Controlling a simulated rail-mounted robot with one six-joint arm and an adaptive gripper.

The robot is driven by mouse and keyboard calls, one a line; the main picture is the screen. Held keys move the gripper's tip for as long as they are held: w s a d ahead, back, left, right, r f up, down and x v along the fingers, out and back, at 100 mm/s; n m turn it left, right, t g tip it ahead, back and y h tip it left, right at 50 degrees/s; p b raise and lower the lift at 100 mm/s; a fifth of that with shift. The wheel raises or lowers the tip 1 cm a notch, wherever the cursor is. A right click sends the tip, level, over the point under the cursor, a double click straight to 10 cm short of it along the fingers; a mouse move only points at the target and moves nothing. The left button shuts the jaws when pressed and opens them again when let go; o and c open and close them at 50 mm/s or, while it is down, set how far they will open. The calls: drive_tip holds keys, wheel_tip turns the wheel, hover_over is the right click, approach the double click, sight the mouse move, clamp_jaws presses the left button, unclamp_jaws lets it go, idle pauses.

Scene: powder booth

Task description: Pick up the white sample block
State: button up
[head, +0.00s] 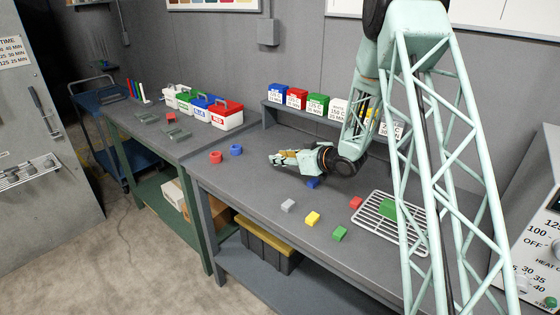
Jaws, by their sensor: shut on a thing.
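My gripper (277,159) is at the end of the pale green arm in the head view. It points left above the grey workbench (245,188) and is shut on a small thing. The fingers hide most of that thing, and I cannot tell its colour for sure. A pale grey-white block (288,205) lies on the bench below the gripper, apart from it, near the front edge. I cannot tell whether this block is white or light grey.
Yellow (312,218), green (340,233), red (355,202) and blue (312,183) blocks lie on the bench. A wire rack (372,222) with a green block (388,208) is at the right. Red (215,157) and blue (236,150) rings lie left. Labelled bins (297,98) line the back shelf.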

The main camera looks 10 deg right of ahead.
drive_tip(key=s, duration=0.5)
drive_tip(key=s+r+p, duration=0.1)
drive_tip(key=s, duration=0.9)
drive_tip(key=shift+s+a+r, duration=0.15)
drive_tip(key=shift+s+a, duration=0.15)
drive_tip(key=shift+s, duration=0.1)
drive_tip(key=shift+r, duration=0.1)
